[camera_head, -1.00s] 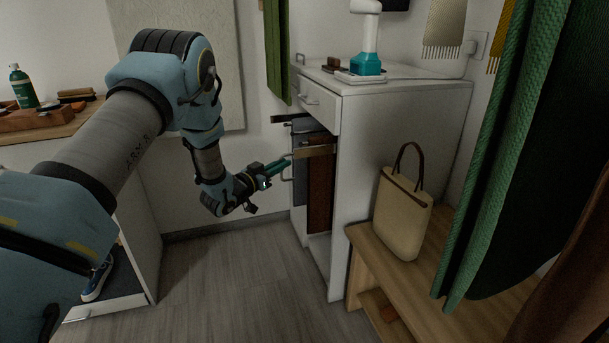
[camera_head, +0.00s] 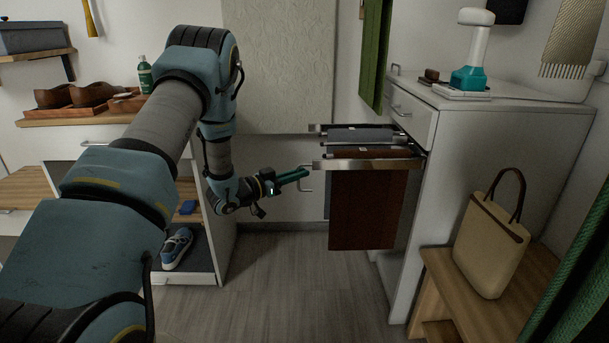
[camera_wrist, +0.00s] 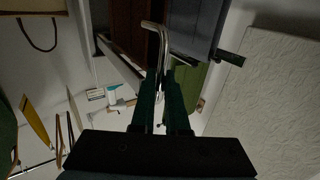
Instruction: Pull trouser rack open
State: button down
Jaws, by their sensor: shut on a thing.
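The trouser rack (camera_head: 368,164) is slid out of the white cabinet (camera_head: 470,170) to the left. Brown trousers (camera_head: 362,210) and grey cloth (camera_head: 362,135) hang on its bars. A bent metal handle (camera_head: 305,181) stands at the rack's outer end. My gripper (camera_head: 304,174) is at this handle, left of the rack. In the wrist view, its two dark green fingers are shut on the handle (camera_wrist: 163,45), with the brown trousers (camera_wrist: 132,25) and grey cloth (camera_wrist: 197,22) just beyond.
A closed drawer (camera_head: 411,112) is above the rack. A wooden bench (camera_head: 470,295) with a cream bag (camera_head: 488,245) stands at the right. A shelf unit with a blue shoe (camera_head: 177,248) is at the left. The floor (camera_head: 300,285) below the rack is clear.

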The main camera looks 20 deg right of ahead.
jog(key=c, duration=1.2)
grip_release()
jog(key=v, duration=1.1)
jog(key=shift+b, duration=0.3)
